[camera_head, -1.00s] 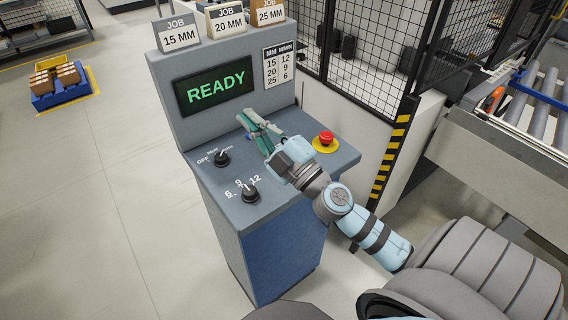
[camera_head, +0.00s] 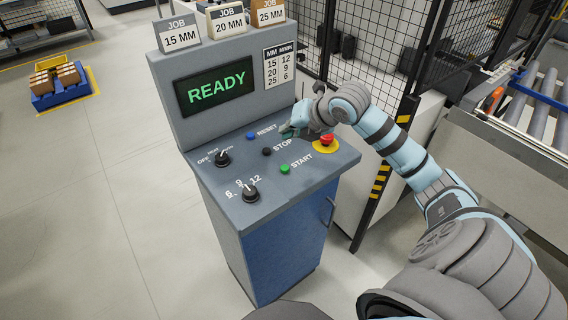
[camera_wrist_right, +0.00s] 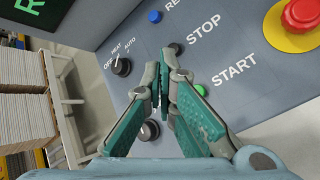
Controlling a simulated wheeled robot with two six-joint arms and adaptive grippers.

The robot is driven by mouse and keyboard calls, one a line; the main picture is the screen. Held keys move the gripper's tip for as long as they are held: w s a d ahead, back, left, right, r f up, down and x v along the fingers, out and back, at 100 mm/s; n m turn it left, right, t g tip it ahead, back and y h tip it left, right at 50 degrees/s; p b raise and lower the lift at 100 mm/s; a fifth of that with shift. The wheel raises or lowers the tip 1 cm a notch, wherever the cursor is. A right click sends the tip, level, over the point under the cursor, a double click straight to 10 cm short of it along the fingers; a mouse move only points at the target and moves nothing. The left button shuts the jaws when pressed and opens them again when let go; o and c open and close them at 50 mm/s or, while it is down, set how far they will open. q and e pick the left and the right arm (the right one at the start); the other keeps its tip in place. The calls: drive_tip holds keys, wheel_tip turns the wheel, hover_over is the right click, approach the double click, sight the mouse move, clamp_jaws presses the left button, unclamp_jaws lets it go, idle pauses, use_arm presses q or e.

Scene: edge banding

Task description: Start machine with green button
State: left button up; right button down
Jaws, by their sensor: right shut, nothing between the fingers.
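The green START button (camera_head: 285,169) is on the sloped grey panel, lower right of the black STOP button (camera_head: 267,152) and the blue RESET button (camera_head: 250,135). It also shows in the right wrist view (camera_wrist_right: 199,90), partly behind a finger. My right gripper (camera_head: 287,132) is shut and empty above the panel, up and beyond the green button, apart from it. In the right wrist view its teal fingers (camera_wrist_right: 164,108) meet at the tips. The display (camera_head: 214,87) reads READY in green. My left gripper is not in view.
A red emergency stop (camera_head: 326,140) on a yellow base sits right of START. Two black knobs (camera_head: 222,158) (camera_head: 249,192) are at the panel's left. Job cards (camera_head: 229,19) stand on top. A mesh fence (camera_head: 375,50) and a striped post (camera_head: 385,170) are to the right.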

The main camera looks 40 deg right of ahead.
sight(287, 166)
drive_tip(key=shift+f+b, duration=3.35)
drive_tip(key=shift+f, duration=1.05)
drive_tip(key=shift+f+b, duration=0.4)
